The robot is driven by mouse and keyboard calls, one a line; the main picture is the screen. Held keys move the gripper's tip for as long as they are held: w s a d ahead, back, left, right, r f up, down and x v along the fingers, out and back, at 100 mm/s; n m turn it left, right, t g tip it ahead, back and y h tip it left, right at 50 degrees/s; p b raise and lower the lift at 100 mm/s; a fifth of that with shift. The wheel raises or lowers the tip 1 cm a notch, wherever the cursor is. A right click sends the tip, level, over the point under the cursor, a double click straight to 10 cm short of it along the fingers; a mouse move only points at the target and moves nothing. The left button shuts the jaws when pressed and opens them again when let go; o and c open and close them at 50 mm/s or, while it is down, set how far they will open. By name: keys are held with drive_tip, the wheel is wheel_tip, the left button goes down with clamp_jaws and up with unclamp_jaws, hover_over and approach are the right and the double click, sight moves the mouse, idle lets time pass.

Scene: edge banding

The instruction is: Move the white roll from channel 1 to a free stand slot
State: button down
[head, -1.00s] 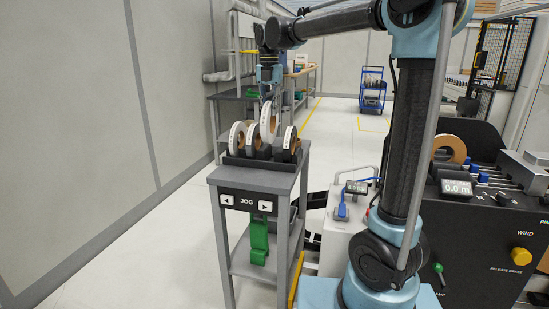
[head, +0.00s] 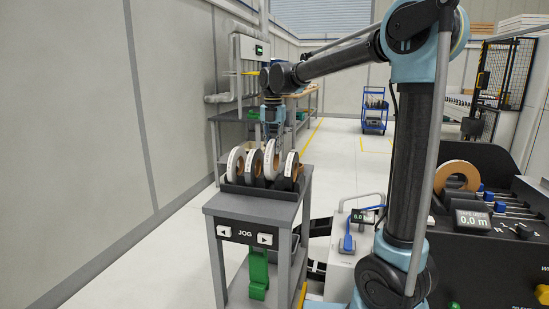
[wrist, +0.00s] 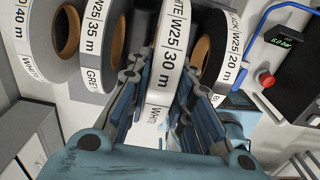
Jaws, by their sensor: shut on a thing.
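The white roll, labelled W25 30 m, stands upright in the stand in the head view (head: 270,158) and fills the middle of the wrist view (wrist: 163,65). My gripper (head: 271,136) is above it, pointing down. In the wrist view my gripper (wrist: 166,98) has its fingers on both sides of this roll, shut on it. The roll sits between the grey roll (wrist: 103,40) and the black roll (wrist: 226,50). The stand (head: 262,190) is on a grey table. Whether the roll's bottom touches the slot is hidden.
Another white roll (head: 235,163), labelled 40 m, is at the stand's left end. Neighbouring rolls are close on both sides. The grey table (head: 225,207) has a JOG panel in front. The machine (head: 480,255) with a brown-cored roll (head: 457,175) is at the right.

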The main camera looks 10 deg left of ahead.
sight(273, 155)
drive_tip(key=shift+f, duration=2)
drive_tip(key=c, duration=1.4)
unclamp_jaws()
